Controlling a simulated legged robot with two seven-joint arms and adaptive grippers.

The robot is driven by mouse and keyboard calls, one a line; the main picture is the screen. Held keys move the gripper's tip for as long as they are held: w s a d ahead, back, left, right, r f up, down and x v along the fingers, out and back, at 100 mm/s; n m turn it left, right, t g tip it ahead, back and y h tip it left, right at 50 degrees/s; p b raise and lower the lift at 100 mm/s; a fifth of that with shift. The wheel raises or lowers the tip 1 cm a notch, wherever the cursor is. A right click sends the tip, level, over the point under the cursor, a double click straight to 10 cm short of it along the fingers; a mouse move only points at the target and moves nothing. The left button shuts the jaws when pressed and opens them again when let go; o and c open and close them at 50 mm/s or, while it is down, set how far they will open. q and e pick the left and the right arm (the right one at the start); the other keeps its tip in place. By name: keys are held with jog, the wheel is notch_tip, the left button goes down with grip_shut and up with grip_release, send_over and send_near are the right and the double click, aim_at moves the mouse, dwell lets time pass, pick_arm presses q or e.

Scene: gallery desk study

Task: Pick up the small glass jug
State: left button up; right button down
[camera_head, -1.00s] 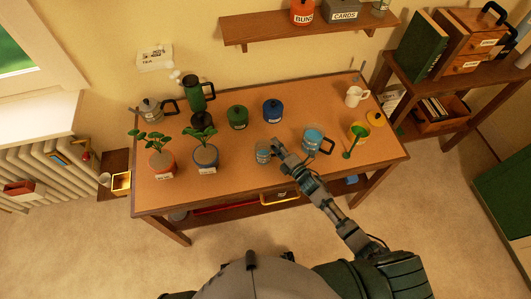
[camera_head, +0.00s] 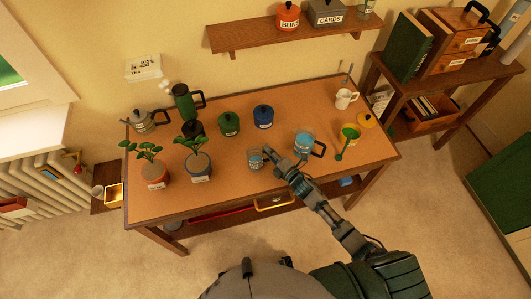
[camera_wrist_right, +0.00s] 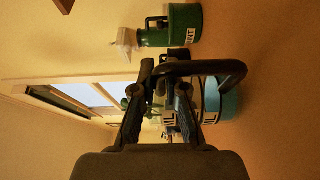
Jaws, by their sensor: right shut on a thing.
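The small glass jug (camera_head: 255,159) is clear with blue in it and a label, and it appears to stand upright on the desk (camera_head: 225,205) near the front middle. My right gripper (camera_head: 268,152) reaches it from the right, at its handle side. In the right wrist view, a black handle loop passes at the fingertips of my right gripper (camera_wrist_right: 160,85), which is shut on it. The jug's blue and labelled body (camera_wrist_right: 226,104) shows behind the handle, partly hidden by a finger. My left gripper is out of view.
A larger glass jug (camera_head: 304,142) stands just right of my right gripper. Green (camera_head: 229,124) and blue (camera_head: 263,117) lidded pots stand behind. Potted plants (camera_head: 198,165) stand left.

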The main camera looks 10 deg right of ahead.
jog(key=shift+d+r, duration=0.15)
jog(key=shift+r, duration=0.2)
notch_tip(320, 180, up, 2)
jog(key=shift+r, duration=0.25)
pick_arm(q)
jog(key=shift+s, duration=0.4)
pick_arm(e)
jog(key=r+v, duration=0.1)
jog(key=v, duration=1.5)
jog(key=shift+a+r, duration=0.3)
jog(key=shift+a, duration=0.05)
